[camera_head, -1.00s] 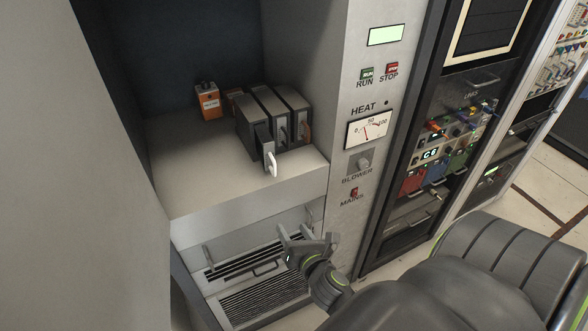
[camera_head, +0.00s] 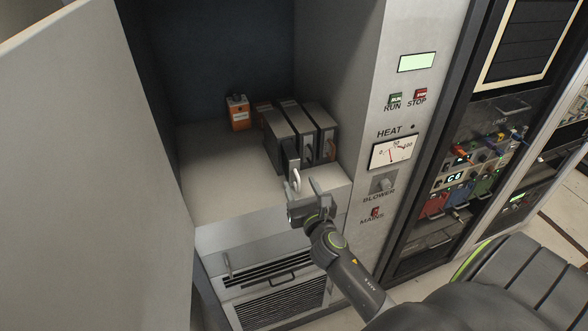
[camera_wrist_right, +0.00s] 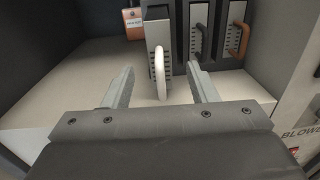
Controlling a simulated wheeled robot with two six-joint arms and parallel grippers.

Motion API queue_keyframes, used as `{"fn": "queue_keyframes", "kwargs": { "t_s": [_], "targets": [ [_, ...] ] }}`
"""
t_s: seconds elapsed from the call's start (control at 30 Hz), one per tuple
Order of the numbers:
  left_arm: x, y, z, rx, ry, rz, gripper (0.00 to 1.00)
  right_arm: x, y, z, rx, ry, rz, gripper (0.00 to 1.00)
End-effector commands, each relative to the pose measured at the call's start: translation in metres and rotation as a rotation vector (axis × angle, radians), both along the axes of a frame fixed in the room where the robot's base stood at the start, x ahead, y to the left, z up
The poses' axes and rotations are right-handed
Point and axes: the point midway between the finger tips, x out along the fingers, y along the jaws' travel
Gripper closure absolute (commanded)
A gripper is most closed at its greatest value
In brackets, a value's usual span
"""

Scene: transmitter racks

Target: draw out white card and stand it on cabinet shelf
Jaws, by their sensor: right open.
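The card with the white handle (camera_head: 296,180) sits at the left end of a row of dark card modules (camera_head: 308,140) on the cabinet shelf (camera_head: 222,185). It stands upright and juts out in front of its neighbours. In the right wrist view its white loop handle (camera_wrist_right: 160,75) is between my finger lines, beyond the palm. My right gripper (camera_head: 304,196) is open and empty, just in front of and below the handle. In the right wrist view its fingers (camera_wrist_right: 160,85) stand either side of the handle, with gaps on both sides. My left gripper is not in view.
An orange box (camera_head: 238,112) stands at the back of the shelf. The shelf left of the cards is clear. A black-handled card (camera_wrist_right: 199,40) and a brown-handled card (camera_wrist_right: 237,40) are to the right. The control panel (camera_head: 400,110) borders the shelf on the right.

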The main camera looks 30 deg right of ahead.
Motion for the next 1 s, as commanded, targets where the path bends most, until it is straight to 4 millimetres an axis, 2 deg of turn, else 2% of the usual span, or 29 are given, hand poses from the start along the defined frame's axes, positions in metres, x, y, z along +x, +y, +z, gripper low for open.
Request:
{"fn": "queue_keyframes", "kwargs": {
  "t_s": [0.1, 0.33, 0.5, 0.8, 1.0],
  "targets": [
    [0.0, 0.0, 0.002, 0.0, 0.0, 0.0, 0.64, 0.024, -0.007, 0.001, -0.002, -0.002, 0.0, 0.47],
    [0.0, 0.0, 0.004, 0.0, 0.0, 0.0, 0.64, 0.054, -0.017, 0.001, 0.0, -0.001, 0.0, 0.47],
    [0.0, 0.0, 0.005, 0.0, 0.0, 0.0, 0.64, 0.064, -0.02, 0.001, 0.0, -0.001, 0.0, 0.47],
    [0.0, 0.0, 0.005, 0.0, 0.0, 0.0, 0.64, 0.065, -0.02, 0.0, 0.0, 0.0, 0.0, 0.47],
    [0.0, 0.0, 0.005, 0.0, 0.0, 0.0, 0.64, 0.065, -0.02, 0.0, 0.001, 0.0, 0.0, 0.72]
  ]
}}
